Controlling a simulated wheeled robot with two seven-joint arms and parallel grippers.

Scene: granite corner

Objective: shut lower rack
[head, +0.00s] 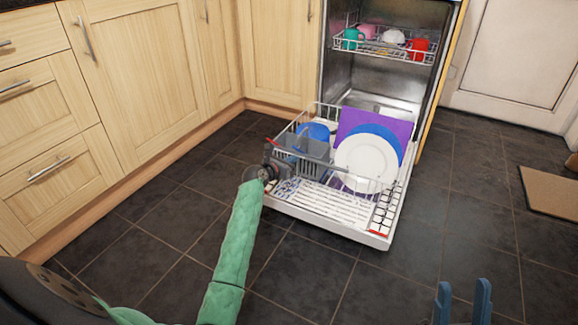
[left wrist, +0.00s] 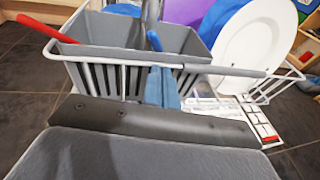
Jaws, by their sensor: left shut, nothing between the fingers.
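The lower rack (head: 333,186) is pulled out over the lowered dishwasher door (head: 330,226). It holds a grey cutlery basket (head: 303,150), a white plate (head: 366,163), blue dishes and a purple board (head: 392,127). My left gripper (head: 277,167) is at the rack's front left part, by the basket. In the left wrist view its blue fingers (left wrist: 162,88) are together and empty, at the rack's grey front rail (left wrist: 215,70); I cannot tell whether they touch it. My right gripper (head: 463,302) is open and empty at the bottom right, away from the rack.
The upper rack (head: 385,47) with cups and bowls sits inside the dishwasher. Wooden cabinets (head: 140,75) line the left. Dark floor tiles (head: 440,215) are clear in front and to the right. A brown mat (head: 552,190) lies at the far right.

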